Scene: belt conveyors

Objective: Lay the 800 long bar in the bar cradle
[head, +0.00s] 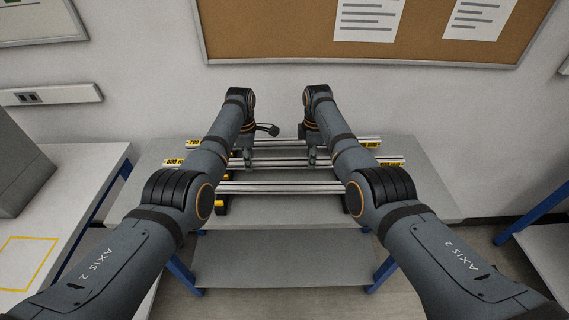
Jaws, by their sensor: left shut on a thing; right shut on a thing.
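The 800 long bar (280,163) is a silver bar with yellow end labels, lying left to right in the middle of the row in the head view. My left gripper (248,161) is shut on it left of its centre. My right gripper (312,161) is shut on it right of its centre. The bar looks level; I cannot tell whether it is clear of what is under it. Nearer to me, black supports (222,206) with yellow marks look like the bar cradle. Silver lengths (280,187) span that area, and my arms partly hide their ends.
Another silver bar (283,143) with yellow labels, the left reading about 700, lies behind. The grey table (280,210) has free room in front, with a lower shelf (283,258) beneath. A white table (75,180) stands left. A wall with a pinboard (270,35) is behind.

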